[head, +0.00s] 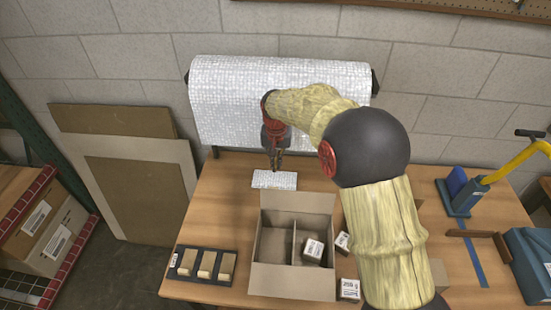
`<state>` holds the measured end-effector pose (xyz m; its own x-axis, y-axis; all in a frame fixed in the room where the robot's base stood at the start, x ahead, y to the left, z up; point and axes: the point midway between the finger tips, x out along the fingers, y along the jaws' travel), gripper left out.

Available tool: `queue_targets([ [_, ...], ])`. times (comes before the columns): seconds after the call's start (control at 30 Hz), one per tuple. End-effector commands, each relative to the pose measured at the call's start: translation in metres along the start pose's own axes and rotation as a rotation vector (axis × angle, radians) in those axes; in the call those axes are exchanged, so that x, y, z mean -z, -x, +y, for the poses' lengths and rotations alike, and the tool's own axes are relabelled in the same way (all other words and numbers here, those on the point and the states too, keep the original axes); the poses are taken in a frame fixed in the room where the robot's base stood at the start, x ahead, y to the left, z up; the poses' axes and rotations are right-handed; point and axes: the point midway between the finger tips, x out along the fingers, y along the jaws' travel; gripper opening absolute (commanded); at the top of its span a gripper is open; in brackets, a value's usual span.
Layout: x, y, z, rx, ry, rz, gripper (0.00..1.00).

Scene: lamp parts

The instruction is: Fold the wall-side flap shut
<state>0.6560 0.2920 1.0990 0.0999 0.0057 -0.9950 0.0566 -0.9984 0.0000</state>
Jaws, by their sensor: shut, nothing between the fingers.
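An open cardboard box (253,240) stands on the wooden table, with a divider splitting its inside. Its wall-side flap (298,202) stands up at the far edge, not folded over the opening. Its near flap (291,283) hangs outward at the front. A small labelled carton (314,249) lies in the right compartment. The box's right side is partly hidden by my arm. My gripper (276,167) is shut and empty, pointing down on the wall side of the box. It appears above a flat silvery sheet (274,180) and apart from the flap.
A large silvery roll (230,105) hangs behind the gripper by the wall. A black tray (193,277) with several tan blocks sits left of the box. Small cartons (350,289) stand to its right. A blue tape dispenser (460,192) is far right.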

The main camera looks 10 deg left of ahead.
Motion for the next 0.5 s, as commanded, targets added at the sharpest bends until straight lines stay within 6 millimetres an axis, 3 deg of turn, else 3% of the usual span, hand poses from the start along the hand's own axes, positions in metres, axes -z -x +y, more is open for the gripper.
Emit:
queue_targets([
  [0.23, -0.001, -0.045, 0.001, -0.001, 0.0, -0.003, 0.0],
  [0.5, -0.03, -0.034, 0.0, 0.0, 0.0, 0.0, 0.0],
])
